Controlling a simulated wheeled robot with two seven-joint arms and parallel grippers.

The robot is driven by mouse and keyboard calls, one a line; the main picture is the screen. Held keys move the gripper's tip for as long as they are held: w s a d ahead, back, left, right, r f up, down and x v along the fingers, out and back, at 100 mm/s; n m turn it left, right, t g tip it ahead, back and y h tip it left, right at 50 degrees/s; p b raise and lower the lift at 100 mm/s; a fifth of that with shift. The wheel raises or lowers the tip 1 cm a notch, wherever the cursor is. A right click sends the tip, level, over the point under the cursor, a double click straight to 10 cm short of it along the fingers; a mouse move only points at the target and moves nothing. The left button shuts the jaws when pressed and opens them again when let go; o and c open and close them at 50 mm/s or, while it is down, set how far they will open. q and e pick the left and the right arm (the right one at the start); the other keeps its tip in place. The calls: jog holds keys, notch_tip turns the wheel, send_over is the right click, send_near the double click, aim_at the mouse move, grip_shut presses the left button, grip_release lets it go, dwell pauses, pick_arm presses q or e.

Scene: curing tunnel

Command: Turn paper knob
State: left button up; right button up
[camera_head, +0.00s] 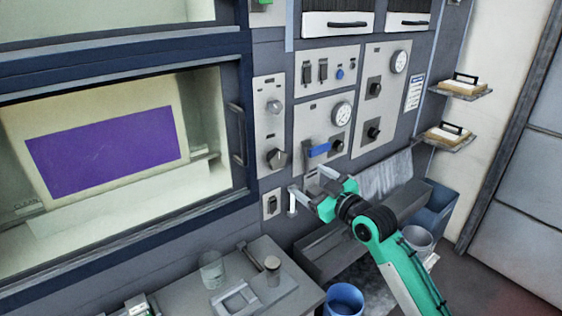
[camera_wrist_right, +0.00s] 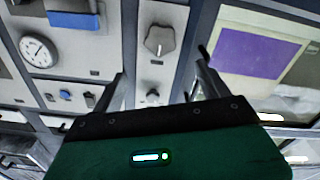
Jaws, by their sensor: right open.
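A large dark grey knob (camera_head: 277,158) sits low on a narrow light panel right of the window. It also shows at the top of the right wrist view (camera_wrist_right: 159,40). A smaller round grey knob (camera_head: 273,106) is above it on the same panel. Which one is the paper knob I cannot tell; no label is readable. My right gripper (camera_head: 300,181) is open and empty, below and right of the large knob and apart from it. In the right wrist view its fingers (camera_wrist_right: 162,68) spread either side of the panel.
A panel with a gauge (camera_head: 341,114) and a blue-handled lever (camera_head: 318,150) stands right of the knobs. The window (camera_head: 238,130) has a dark frame and handle. Below are a grey trough (camera_head: 325,262), a blue bucket (camera_head: 343,300) and a bench with a glass beaker (camera_head: 212,270).

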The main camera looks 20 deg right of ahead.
aim_at(279, 161)
jog(key=p+x, duration=0.4)
jog(key=x, duration=0.7)
jog(key=shift+w+a, duration=0.1)
jog(key=shift+w, duration=0.15)
jog(key=shift+w+a+f, duration=0.15)
jog(key=shift+w+a, duration=0.1)
jog(key=shift+w, duration=0.45)
jog(key=c, duration=1)
